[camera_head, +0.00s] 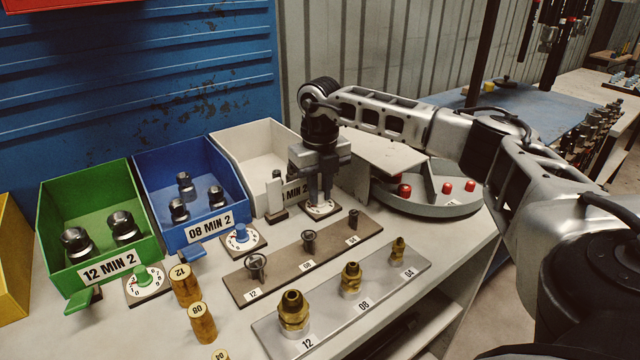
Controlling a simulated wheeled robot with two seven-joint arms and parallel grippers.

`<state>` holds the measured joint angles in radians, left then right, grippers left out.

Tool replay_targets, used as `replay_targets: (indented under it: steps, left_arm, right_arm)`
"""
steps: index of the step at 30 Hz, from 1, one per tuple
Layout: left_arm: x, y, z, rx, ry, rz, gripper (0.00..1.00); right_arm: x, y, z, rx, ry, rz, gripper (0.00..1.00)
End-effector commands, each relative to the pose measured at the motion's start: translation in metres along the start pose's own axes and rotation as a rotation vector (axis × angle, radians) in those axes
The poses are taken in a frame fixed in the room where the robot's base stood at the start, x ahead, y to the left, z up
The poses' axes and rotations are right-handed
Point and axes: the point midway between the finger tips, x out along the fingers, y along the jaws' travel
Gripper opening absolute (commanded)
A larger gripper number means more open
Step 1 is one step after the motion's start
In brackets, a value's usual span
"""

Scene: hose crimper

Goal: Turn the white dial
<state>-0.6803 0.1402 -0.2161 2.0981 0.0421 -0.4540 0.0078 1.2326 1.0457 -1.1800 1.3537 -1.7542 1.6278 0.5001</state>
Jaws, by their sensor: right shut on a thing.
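The white dial (319,210) sits on a small plate on the bench in front of the white bin (246,150). My right gripper (320,197) points down over it, shut on its knob. The fingers hide most of the knob, and only part of the marked dial face shows below them. My left gripper is not in view.
A blue dial (240,236) and a green dial (145,280) stand before the blue bin (190,190) and green bin (98,215). A brown fitting board (283,268) and a grey tray (330,308) lie in front. A round tray (428,207) with red-topped parts is to the right.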

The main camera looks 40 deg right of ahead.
Motion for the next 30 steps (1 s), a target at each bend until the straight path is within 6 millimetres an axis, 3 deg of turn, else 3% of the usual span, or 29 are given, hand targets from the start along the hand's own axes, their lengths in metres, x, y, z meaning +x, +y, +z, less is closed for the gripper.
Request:
replay_targets:
  steps: [9, 24, 25, 26, 27, 30]
  left_arm:
    - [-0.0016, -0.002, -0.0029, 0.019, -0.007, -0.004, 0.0]
    - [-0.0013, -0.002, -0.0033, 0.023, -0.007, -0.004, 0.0]
    - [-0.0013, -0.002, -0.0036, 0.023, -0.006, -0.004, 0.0]
    - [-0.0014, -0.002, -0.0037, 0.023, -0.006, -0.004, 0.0]
    - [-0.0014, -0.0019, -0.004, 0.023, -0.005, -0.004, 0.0]
    - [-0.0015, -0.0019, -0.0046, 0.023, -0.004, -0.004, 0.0]
  right_arm:
    - [-0.0021, -0.0003, 0.0008, 0.125, -0.003, 0.001, 0.0]
    - [-0.0019, -0.0005, 0.0013, 0.145, -0.006, 0.001, 0.0]
    - [-0.002, -0.0005, 0.0013, 0.145, -0.006, 0.001, 0.25]
    - [-0.002, -0.0005, 0.0013, 0.145, -0.006, 0.001, 0.34]
    - [-0.0018, -0.0005, 0.0012, 0.145, -0.005, 0.001, 0.39]
    - [-0.0014, -0.0004, 0.0009, 0.144, -0.004, 0.001, 0.39]
